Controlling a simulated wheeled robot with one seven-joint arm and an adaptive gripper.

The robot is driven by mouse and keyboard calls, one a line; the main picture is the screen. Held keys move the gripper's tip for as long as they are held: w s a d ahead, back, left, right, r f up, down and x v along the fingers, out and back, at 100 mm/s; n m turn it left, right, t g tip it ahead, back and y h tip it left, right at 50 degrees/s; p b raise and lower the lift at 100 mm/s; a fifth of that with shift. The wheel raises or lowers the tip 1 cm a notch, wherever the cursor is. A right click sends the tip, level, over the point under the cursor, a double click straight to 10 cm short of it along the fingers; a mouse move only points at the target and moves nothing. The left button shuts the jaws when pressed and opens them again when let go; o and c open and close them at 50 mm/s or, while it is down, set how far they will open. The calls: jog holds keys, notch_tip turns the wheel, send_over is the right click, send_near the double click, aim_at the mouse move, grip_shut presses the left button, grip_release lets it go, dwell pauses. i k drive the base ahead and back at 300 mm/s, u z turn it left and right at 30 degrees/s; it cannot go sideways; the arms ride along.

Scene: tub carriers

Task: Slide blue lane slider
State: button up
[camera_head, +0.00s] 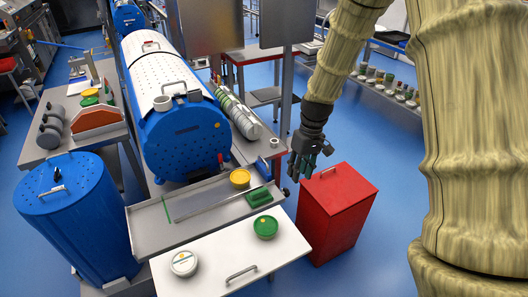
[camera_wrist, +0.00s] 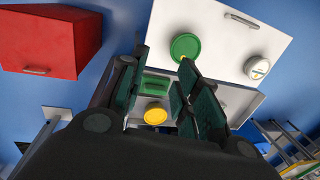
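A small blue piece (camera_head: 262,167), perhaps the blue lane slider, shows at the back right edge of the grey tray (camera_head: 150,221); its shape is too small to make out. A green block (camera_head: 259,196) and a round yellow tub (camera_head: 240,178) sit at the tray's right end, with a thin rail along the tray. My gripper (camera_head: 303,169) is in the air to the right of the tray, apart from everything. In the wrist view my gripper (camera_wrist: 157,88) has its fingers spread and empty, with the green block (camera_wrist: 155,85) and yellow tub (camera_wrist: 155,115) showing between them.
A white board (camera_head: 215,270) with a green tub (camera_head: 266,227) and a white tub (camera_head: 184,263) is in front of the tray. A red cabinet (camera_head: 345,205) stands right of it below my gripper. A large blue drum (camera_head: 185,140) lies behind. Blue floor is clear farther right.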

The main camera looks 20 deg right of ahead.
aim_at(264, 172)
jog(key=i, duration=0.85)
